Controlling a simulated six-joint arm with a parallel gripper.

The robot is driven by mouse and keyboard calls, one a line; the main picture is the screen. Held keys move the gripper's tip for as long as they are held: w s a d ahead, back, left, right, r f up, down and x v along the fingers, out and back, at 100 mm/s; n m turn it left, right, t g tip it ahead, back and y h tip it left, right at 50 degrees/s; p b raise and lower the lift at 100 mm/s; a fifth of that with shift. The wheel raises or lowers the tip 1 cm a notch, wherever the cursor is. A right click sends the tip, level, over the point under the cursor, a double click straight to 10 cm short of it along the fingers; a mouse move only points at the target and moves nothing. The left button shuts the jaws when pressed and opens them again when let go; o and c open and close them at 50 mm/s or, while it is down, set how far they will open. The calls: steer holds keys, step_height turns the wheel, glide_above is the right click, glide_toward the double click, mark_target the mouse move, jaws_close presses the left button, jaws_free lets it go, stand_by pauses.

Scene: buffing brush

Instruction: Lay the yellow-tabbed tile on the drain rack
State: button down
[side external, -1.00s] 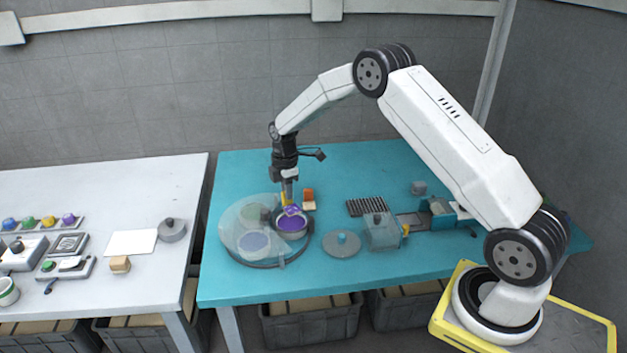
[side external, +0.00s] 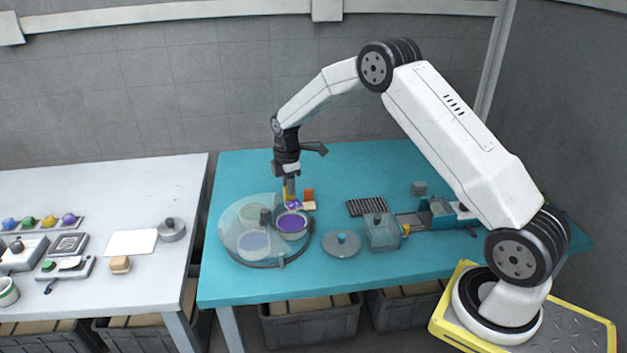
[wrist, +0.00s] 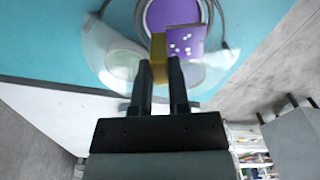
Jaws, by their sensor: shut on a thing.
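The yellow-tabbed tile is purple with pale spots (wrist: 185,42), with its yellow tab (wrist: 157,55) between my fingers in the wrist view. In the side view the tile (side external: 293,206) shows just behind and above a round pot of purple liquid (side external: 292,223). My gripper (side external: 289,191) is shut on the tab and points down; its fingers also show in the wrist view (wrist: 160,75). The drain rack (side external: 367,207), dark and slatted, lies bare on the teal table, right of the tile.
A clear-covered round carousel (side external: 245,240) holds the pots. An orange block on a pale base (side external: 309,197) stands close right of my gripper. The table's back is clear.

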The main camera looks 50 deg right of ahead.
steer(key=s+d+r+m, duration=0.2)
steer(key=s+d, duration=0.5)
steer(key=s, duration=0.4)
steer(key=s+d+r+m, duration=0.2)
steer(key=s+d, duration=0.5)
steer(key=s, duration=0.5)
steer(key=shift+w+d+f, duration=1.15)
steer(key=shift+w+f, duration=0.35)
steer(key=shift+w, duration=0.45)
steer(key=shift+w+d+f, duration=1.1)
steer(key=shift+w+f, duration=0.35)
steer(key=shift+w, duration=0.5)
steer(key=shift+w+d+f, duration=1.15)
steer(key=shift+w+f, duration=0.35)
steer(key=shift+w, duration=0.45)
steer(key=shift+w+d+f, duration=0.15)
steer(key=shift+w+f, duration=0.1)
steer(key=shift+f, duration=1.6)
steer(key=shift+f, duration=0.1)
